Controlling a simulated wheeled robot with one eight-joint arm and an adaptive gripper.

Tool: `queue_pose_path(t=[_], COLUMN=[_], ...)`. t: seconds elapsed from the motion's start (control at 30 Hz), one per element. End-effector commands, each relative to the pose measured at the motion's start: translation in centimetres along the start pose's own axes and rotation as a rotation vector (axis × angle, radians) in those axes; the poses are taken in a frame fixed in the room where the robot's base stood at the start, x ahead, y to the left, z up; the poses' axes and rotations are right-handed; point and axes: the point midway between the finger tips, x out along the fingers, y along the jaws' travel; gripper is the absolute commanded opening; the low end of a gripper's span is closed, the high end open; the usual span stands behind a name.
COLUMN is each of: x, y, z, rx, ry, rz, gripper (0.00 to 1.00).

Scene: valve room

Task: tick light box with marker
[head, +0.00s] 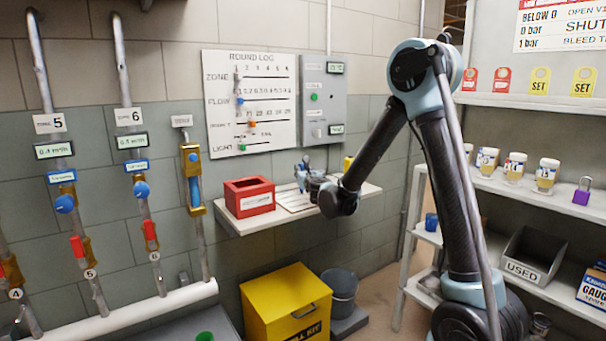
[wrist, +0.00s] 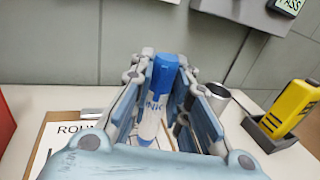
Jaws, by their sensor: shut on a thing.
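My gripper (wrist: 168,72) is shut on a blue and white marker (wrist: 154,100), which stands slightly tilted between the fingers. In the head view my gripper (head: 303,174) is small, over the wall shelf and partly mixed with my arm's wrist. A clipboard (head: 294,201) with a sheet lies on the shelf below it; in the wrist view its sheet (wrist: 62,134) shows the start of a title, the rest hidden by my gripper. A ROUND LOG board (head: 262,85) hangs on the wall, with a LIGHT row (head: 222,148) at its bottom.
A red box (head: 249,197) stands left of the clipboard. A metal cup (wrist: 216,97) is close behind my right finger, and a yellow device (wrist: 290,106) sits in a grey holder farther right. A grey panel (head: 322,98) hangs beside the board. A yellow bin (head: 283,308) stands below the shelf.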

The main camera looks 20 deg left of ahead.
Motion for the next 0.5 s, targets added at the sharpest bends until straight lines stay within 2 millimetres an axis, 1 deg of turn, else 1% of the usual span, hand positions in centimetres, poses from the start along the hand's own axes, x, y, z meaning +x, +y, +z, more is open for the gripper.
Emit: queue_pose_path(t=[0.3,0.5], x=[-0.1,-0.1], y=[0.1,0.1], z=[0.0,1.0], rx=[0.000,0.000], ry=[0.000,0.000], rz=[0.001,0.001], gripper=[0.03,0.03])
